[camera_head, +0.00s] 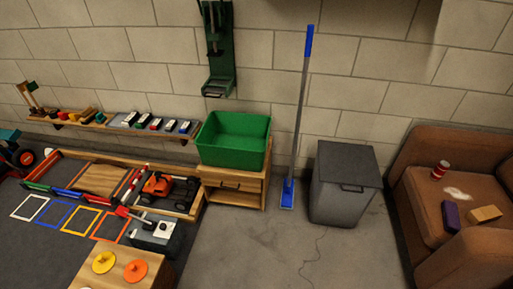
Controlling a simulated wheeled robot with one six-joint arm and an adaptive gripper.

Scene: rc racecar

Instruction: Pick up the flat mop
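The flat mop (299,120) stands upright near the block wall, leaning slightly. It has a blue grip at the top, a grey pole and a blue flat head (287,195) on the floor. It stands between a small wooden cabinet on its left and a grey lidded bin on its right. The whole mop shows, with nothing in front of it. My gripper is not in view.
The grey bin (345,185) and the wooden cabinet (249,194) with a green tub (232,140) flank the mop. A brown armchair (425,215) stands at the right. A wooden block table (120,272) and toy track (190,205) lie left. The concrete floor (270,250) before the mop is clear.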

